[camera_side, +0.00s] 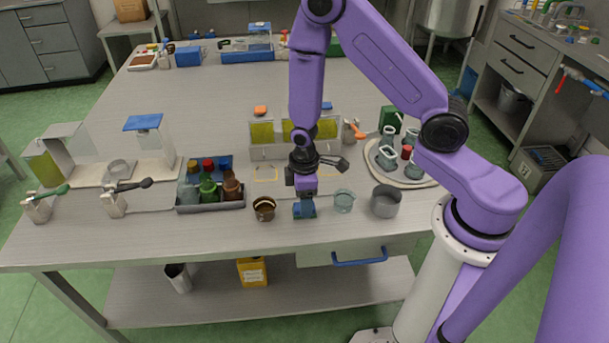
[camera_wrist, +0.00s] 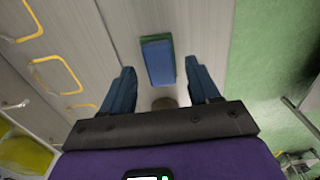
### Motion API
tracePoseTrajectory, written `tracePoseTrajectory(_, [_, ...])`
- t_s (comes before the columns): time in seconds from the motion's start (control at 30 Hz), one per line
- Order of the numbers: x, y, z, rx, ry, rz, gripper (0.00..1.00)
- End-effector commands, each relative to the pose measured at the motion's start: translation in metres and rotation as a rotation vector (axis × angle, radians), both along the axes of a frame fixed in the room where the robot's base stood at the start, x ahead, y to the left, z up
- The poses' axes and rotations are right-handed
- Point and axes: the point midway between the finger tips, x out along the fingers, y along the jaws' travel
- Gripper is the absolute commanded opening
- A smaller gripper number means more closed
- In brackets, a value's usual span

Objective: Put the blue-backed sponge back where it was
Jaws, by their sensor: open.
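The blue-backed sponge (camera_wrist: 158,62) shows in the wrist view as a blue block with a green layer along its far edge. It lies between my fingertips in the picture, with a gap on each side. My gripper (camera_wrist: 160,75) is open with dark blue fingers and points down. In the side view my gripper (camera_side: 304,210) is low over the front part of the table, between a brown pot and a glass cup. There the sponge cannot be told clearly from the blue fingers. I cannot tell how far the fingertips are above the table.
The brown pot (camera_side: 264,208) stands left, the glass cup (camera_side: 344,201) and a grey pot (camera_side: 386,201) right. Yellow outlines (camera_wrist: 55,72) mark the table behind. A bottle tray (camera_side: 210,207) stands farther left; a round tray (camera_side: 420,183) with glassware is at right. The table's front edge is close.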

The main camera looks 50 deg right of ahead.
Motion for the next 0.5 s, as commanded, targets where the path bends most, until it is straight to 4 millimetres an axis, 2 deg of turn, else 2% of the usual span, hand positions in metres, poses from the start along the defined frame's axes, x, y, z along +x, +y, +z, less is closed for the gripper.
tracePoseTrajectory(0.5, [0.000,0.000,0.070,0.000,-0.004,0.000,0.61])
